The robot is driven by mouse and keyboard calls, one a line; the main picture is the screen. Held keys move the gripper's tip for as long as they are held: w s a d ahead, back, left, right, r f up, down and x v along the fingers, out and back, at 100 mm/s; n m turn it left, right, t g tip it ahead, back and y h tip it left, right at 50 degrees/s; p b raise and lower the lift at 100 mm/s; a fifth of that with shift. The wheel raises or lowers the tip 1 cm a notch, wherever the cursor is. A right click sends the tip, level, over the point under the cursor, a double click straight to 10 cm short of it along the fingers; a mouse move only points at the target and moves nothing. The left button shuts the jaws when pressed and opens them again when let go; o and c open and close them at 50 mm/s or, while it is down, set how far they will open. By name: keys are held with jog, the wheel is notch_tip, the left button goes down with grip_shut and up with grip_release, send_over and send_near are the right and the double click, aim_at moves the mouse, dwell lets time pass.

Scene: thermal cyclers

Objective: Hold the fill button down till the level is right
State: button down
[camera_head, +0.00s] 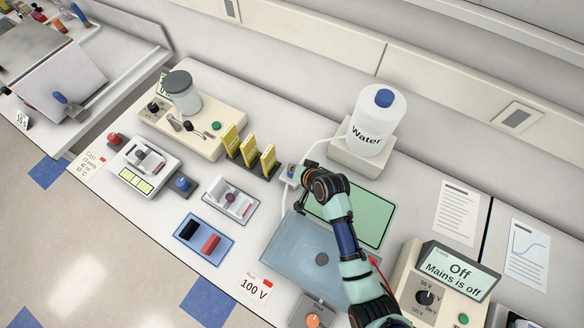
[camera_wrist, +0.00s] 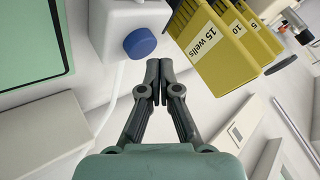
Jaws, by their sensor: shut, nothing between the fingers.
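A round blue button (camera_wrist: 140,43) sits on the face of a white box (camera_wrist: 115,18) in the wrist view. My gripper (camera_wrist: 159,66) is shut and empty, its fingertips together just below and right of the button in that view. I cannot tell whether they touch the box. In the head view the white box (camera_head: 291,173) is partly hidden by my wrist. The water bottle (camera_head: 376,120), white with a blue cap, stands to its right with a pale tube running towards the box. A bluish clear tank (camera_head: 290,245) lies below; no liquid level can be read.
Yellow combs marked with well counts (camera_wrist: 208,35) stand close to the right of my fingers in the wrist view. A green mat (camera_head: 375,220) lies under my arm. A power unit (camera_head: 435,285) reads "Off, Mains is off". A blue tray (camera_head: 204,239) lies left of the tank.

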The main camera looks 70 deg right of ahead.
jog(key=shift+f, duration=0.4)
jog(key=shift+f+b, duration=0.35)
jog(key=shift+f, duration=0.2)
dwell(7.0)
